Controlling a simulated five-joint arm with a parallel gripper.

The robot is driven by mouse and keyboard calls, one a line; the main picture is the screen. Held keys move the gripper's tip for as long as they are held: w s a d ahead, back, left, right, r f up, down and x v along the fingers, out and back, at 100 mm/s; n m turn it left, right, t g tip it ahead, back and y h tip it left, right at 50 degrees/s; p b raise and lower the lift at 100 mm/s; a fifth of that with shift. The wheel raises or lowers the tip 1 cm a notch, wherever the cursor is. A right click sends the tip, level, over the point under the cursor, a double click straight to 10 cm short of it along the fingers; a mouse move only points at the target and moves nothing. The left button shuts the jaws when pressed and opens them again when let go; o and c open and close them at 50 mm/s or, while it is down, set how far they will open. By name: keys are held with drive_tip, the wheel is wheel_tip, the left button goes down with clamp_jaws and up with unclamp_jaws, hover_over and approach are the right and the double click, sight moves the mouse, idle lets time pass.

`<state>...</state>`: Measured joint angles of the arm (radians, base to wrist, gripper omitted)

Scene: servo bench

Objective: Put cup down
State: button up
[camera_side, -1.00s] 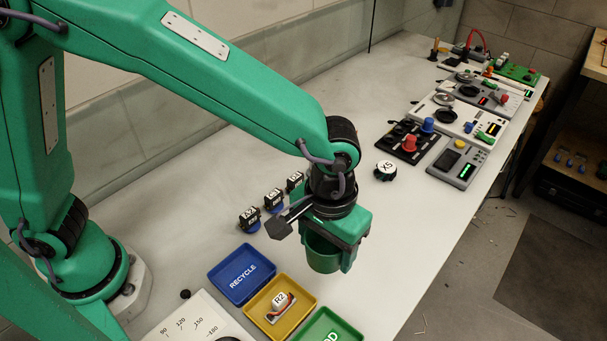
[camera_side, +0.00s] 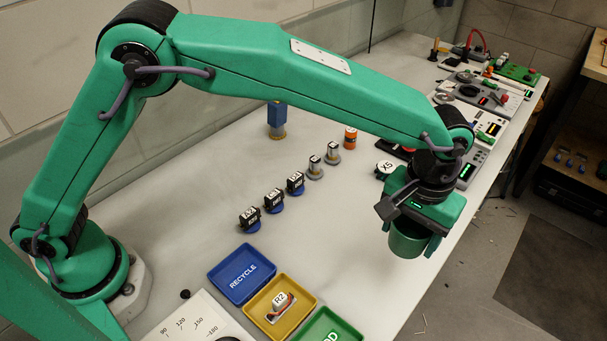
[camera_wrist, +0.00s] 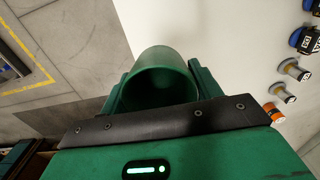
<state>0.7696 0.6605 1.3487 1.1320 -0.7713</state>
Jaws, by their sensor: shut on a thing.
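The green cup (camera_side: 407,238) hangs upright between the fingers of my gripper (camera_side: 412,236), near the bench's front edge in the side view. In the wrist view I look into the open mouth of the cup (camera_wrist: 160,84), with a finger of my gripper (camera_wrist: 158,92) on each side. The inside of the cup is dark and looks empty. My gripper is shut on the cup. The cup appears to be above the bench or its edge; I cannot tell how high.
A round part marked X5 (camera_side: 384,168) sits just behind my gripper. Servos, small cylinders and an orange-topped piece (camera_side: 350,137) stand in a row to the left. A blue tray (camera_side: 242,274), yellow tray (camera_side: 262,318) and green tray (camera_side: 348,330) lie at front left. Bench (camera_side: 330,240) between is clear.

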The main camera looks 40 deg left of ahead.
drive_tip(key=shift+w+d, duration=0.3)
drive_tip(key=shift+w, duration=0.15)
drive_tip(key=shift+f, duration=0.1)
drive_tip(key=w+a+f, duration=0.1)
drive_tip(key=w+f, duration=0.1)
drive_tip(key=w, duration=0.1)
drive_tip(key=w+a+f, duration=0.2)
drive_tip(key=w, duration=0.2)
drive_tip(key=w+a+f, duration=0.2)
drive_tip(key=w+f, duration=0.1)
drive_tip(key=shift+w, duration=0.25)
drive_tip(key=shift+f, duration=1.95)
drive_tip(key=shift+f, duration=0.2)
drive_tip(key=o, duration=1)
drive_tip(key=shift+r, duration=0.15)
wheel_tip(320, 180, up, 12)
drive_tip(key=shift+r, duration=0.1)
